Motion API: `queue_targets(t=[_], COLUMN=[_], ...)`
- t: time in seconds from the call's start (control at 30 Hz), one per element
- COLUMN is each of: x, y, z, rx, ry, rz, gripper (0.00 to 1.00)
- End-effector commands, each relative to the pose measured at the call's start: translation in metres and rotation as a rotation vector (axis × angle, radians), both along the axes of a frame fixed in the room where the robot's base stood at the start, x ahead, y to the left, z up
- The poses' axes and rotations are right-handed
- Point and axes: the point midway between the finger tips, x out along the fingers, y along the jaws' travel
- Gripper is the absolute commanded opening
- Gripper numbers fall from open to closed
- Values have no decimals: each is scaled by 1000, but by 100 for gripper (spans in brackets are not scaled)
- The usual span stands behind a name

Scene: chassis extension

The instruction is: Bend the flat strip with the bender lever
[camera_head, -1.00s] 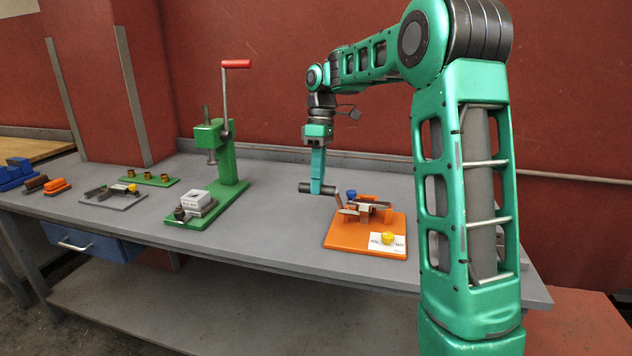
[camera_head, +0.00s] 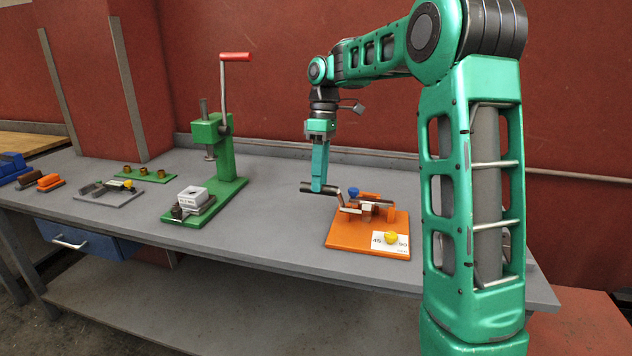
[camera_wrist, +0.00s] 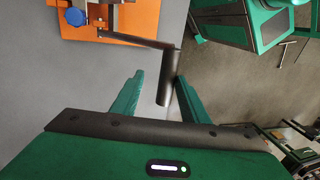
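The orange bender (camera_head: 345,240) stands on the bench, with a blue knob, a yellow knob and a white card marked 45 and 90. Its grey lever arm ends in a dark cylindrical handle (camera_head: 333,189), which also shows in the wrist view (camera_wrist: 168,82). My gripper (camera_head: 319,188) points down at the handle. In the wrist view its two green fingers (camera_wrist: 158,98) stand apart, one on each side of the handle. A gap shows on the left; the right finger is close to the handle. I cannot clearly make out the flat strip among the small metal parts.
A green press (camera_head: 215,150) with a red-handled lever stands left of the bender. Further left are a grey fixture (camera_head: 108,193), a green plate with brass rings (camera_head: 145,174) and orange and blue blocks. The bench between press and bender is clear.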

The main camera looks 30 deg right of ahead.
Motion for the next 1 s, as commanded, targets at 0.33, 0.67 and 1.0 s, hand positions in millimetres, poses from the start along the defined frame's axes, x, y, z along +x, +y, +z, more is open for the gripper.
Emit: queue_targets(t=[0.33, 0.67, 1.0], x=[11, 18, 18], y=[-10, -15, -15], z=[54, 92, 97], rx=[-2, -2, -3], ry=[-4, -1, 1], rz=[-4, -3, -3], gripper=[40, 40, 40])
